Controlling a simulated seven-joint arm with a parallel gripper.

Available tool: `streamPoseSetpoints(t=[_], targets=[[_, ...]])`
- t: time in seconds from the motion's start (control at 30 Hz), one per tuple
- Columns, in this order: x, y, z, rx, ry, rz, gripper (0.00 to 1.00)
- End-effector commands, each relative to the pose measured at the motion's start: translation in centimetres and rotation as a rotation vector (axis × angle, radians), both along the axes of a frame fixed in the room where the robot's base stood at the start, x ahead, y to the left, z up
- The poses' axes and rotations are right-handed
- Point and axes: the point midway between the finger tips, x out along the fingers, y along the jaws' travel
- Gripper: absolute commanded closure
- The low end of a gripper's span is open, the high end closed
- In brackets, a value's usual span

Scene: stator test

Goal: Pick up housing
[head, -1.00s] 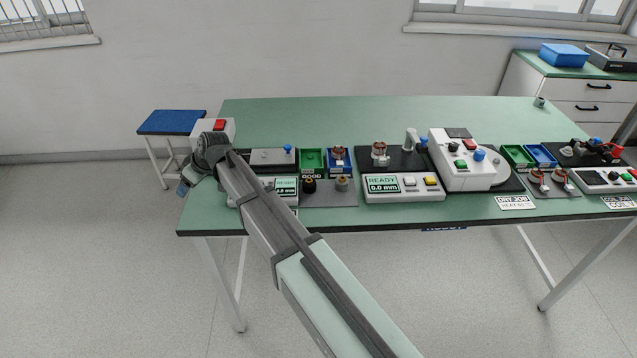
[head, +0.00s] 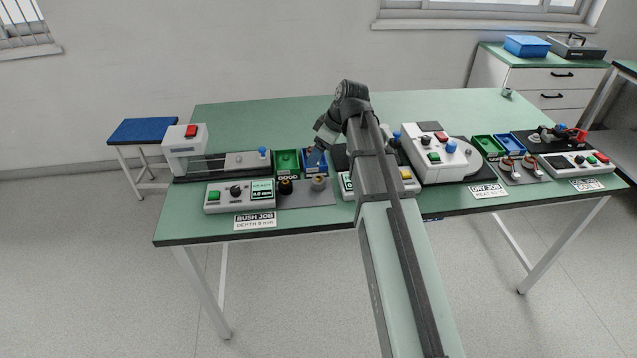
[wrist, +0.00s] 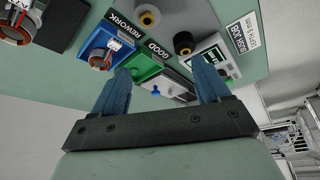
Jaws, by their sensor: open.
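Two short round parts stand on the grey mat (head: 303,198): a black one with a brass-coloured centre (head: 285,186) and a grey one with a brass-coloured top (head: 319,183). I cannot tell for sure which is the housing. The wrist view shows the black part (wrist: 184,43) and the grey part (wrist: 147,17) beyond my fingertips. My gripper (wrist: 161,66) is open and empty. In the head view my gripper (head: 318,157) hangs above the blue tray, behind the grey part, apart from both parts.
A blue REWORK tray (wrist: 92,50) holds a copper-wound part (wrist: 105,57). A green GOOD tray (head: 288,161) sits beside it. A press (head: 222,163) and a control box (head: 239,196) stand to the left. A white machine (head: 437,157) stands to the right. The table's back (head: 250,118) is clear.

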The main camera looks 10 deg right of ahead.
Motion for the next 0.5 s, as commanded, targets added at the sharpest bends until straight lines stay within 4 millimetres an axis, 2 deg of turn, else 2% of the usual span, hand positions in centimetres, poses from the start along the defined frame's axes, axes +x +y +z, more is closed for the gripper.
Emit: streamPoseSetpoints(t=[0.03, 0.1, 0.2, 0.37, 0.5], targets=[[-0.5, -1.4, 0.3, -0.004, 0.004, -0.006, 0.24], [-0.9, -2.6, 0.5, -0.009, 0.009, -0.009, 0.24], [-1.3, -3.6, 0.6, -0.014, 0.014, -0.011, 0.24], [-1.2, -3.6, -0.3, -0.014, 0.017, -0.011, 0.24], [-0.8, -2.9, -2.2, -0.015, 0.018, -0.01, 0.24]])
